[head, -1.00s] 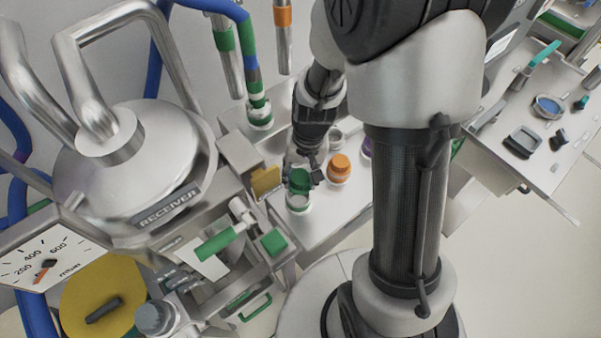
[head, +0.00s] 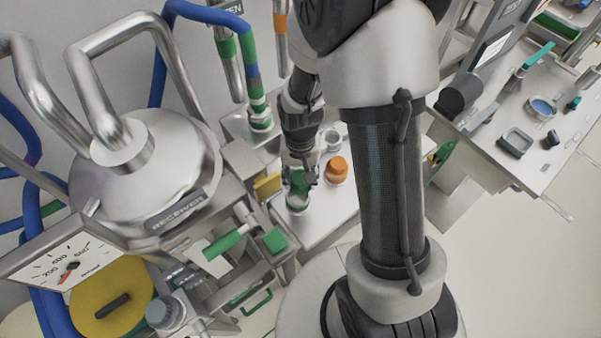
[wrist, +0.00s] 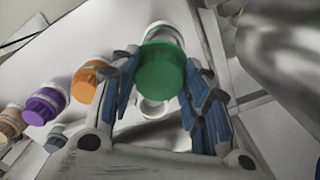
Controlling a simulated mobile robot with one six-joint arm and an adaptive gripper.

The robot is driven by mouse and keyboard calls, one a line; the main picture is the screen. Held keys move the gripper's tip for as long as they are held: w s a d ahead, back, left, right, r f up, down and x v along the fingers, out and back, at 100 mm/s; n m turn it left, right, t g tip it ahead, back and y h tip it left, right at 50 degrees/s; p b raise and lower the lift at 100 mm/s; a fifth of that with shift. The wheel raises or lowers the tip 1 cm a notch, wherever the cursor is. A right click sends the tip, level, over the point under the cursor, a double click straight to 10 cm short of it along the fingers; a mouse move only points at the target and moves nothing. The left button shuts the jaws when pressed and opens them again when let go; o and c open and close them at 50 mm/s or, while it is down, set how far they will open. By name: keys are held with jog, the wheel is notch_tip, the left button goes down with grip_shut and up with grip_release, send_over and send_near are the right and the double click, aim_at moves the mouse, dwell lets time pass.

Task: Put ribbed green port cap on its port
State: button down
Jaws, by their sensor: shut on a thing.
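The green port cap (head: 298,186) is held in my gripper (head: 301,172), directly over a pale metal port (head: 298,207) at the front of the white bench. In the wrist view the cap (wrist: 161,72) sits between my two blue-padded fingers (wrist: 163,82), and the pale port (wrist: 164,30) shows just behind it. Cap and port look close to in line. Whether the cap touches or is seated on the port, I cannot tell. The ribs are too small to make out in these views.
An orange-capped port (head: 337,170) stands close to the right. The wrist view also shows a purple cap (wrist: 44,106) and a brown cap (wrist: 10,121). An open pale ring (head: 333,139) lies behind.

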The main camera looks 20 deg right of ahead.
jog(key=shift+f, duration=0.1)
jog(key=shift+w+a+f+b, duration=0.1)
jog(key=shift+a+f+b, duration=0.1)
jog(key=shift+f+b, duration=0.5)
jog(key=shift+w+a+f+b, duration=0.1)
jog(key=shift+a+f+b, duration=0.05)
jog(key=shift+f+b, duration=0.55)
jog(key=shift+s+f, duration=0.1)
jog(key=shift+f, duration=0.1)
jog(key=shift+f+b, duration=0.85)
jog(key=shift+f, duration=0.15)
jog(key=shift+f, duration=0.2)
jog(key=shift+f+b, duration=0.3)
jog(key=shift+b, duration=0.1)
jog(key=shift+f+b, duration=0.45)
jog(key=shift+f, duration=0.1)
jog(key=c, duration=0.8)
grip_release()
